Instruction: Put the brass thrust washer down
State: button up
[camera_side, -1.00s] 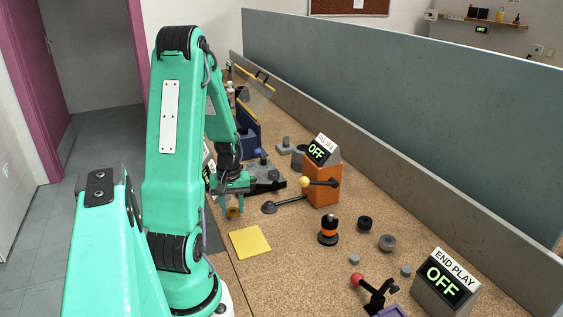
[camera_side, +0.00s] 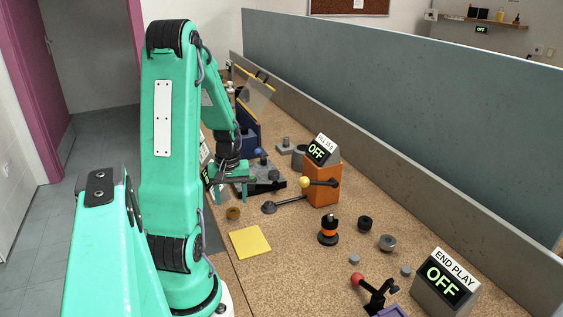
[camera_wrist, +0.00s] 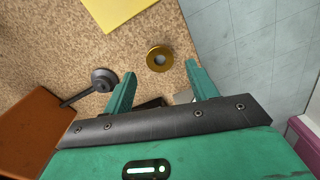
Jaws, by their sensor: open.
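The brass thrust washer (camera_side: 233,213) lies flat on the speckled bench top, near the bench's left edge and just behind the yellow square. In the wrist view the washer (camera_wrist: 159,58) is a gold ring with a dark rim, clear of both fingers. My gripper (camera_wrist: 155,84) is open and empty, its two green fingers spread to either side of and short of the washer. In the side view my gripper (camera_side: 232,188) hangs just above and behind the washer, apart from it.
A yellow square (camera_side: 250,242) lies in front of the washer. An orange block (camera_side: 322,190) with a yellow-knobbed lever and an OFF sign stands to the right. A black and orange piece (camera_side: 328,232) and several small grey parts lie further right. The bench edge is close on the left.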

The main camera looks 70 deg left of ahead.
notch_tip(320, 180, up, 9)
jog(key=shift+f, duration=0.15)
dwell(0.8)
jog(key=w+d+r+m+t+y, duration=0.1)
jog(key=w+d+r+m, duration=0.35)
jog(key=d, duration=0.35)
jog(key=d+r+m+t, duration=0.1)
jog(key=d+r+m, duration=0.1)
jog(key=d, duration=0.5)
jog(key=d+r+m+t, duration=0.2)
jog(key=d+m, duration=0.3)
jog(key=d, duration=0.2)
jog(key=d+r+m+t+h, duration=0.1)
jog(key=d+r+m, duration=0.1)
jog(key=d, duration=0.5)
jog(key=shift+w+d+r+m+t, duration=0.2)
jog(key=shift+d+m+t, duration=0.1)
jog(key=shift+m, duration=0.45)
